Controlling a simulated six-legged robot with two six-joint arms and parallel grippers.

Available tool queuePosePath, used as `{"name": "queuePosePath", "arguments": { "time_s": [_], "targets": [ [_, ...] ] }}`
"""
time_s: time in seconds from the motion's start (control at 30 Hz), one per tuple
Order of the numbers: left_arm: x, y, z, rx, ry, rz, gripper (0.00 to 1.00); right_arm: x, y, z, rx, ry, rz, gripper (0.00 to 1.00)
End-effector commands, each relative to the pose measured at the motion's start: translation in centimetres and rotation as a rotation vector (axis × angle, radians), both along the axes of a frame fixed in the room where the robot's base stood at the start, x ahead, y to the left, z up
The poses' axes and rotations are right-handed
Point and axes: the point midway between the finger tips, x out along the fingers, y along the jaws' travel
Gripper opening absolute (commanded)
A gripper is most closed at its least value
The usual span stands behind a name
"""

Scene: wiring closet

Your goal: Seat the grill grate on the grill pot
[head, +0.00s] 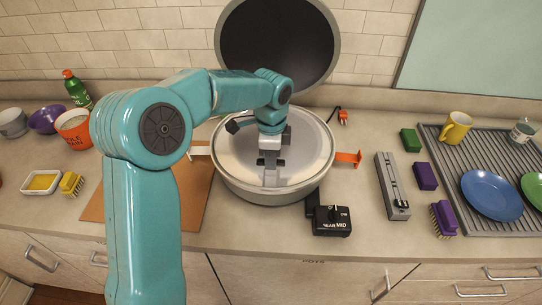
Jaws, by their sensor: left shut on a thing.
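The grill pot (262,198) is a wide, round, light grey pot on the counter, with its large dark lid (278,45) standing open behind it. A pale round disc (312,150), which looks like the grill grate, lies within the pot's rim. I cannot tell whether it rests fully or is held slightly up. My left gripper (270,178) comes down over the middle of the pot and is shut on what appears to be the grate's central part. The gripper and arm hide the grip point and part of the disc. My right gripper is not in view.
A black control box (331,221) sits at the pot's front right. A brown board (190,200) lies to the left. A grey metal bar tool (392,186), brushes and a ribbed drying rack (450,150) with plates (491,195) stand right. Bowls and a green bottle (77,89) stand left.

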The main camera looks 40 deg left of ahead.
Motion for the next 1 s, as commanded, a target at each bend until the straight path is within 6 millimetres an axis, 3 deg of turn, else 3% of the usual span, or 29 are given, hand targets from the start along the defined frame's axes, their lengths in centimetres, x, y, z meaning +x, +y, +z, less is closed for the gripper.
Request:
{"name": "queuePosePath", "arguments": {
  "time_s": [0.63, 0.67, 1.0],
  "targets": [
    [0.05, 0.02, -0.91, 0.0, -0.002, 0.0, 0.0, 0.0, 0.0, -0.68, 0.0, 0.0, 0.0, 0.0],
    [0.05, 0.02, -0.85, 0.0, -0.002, 0.0, 0.29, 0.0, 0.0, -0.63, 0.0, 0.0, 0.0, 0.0],
    [0.01, 0.01, -0.88, 0.001, -0.001, 0.0, 0.29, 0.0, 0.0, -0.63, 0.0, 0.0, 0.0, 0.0]
  ]
}}
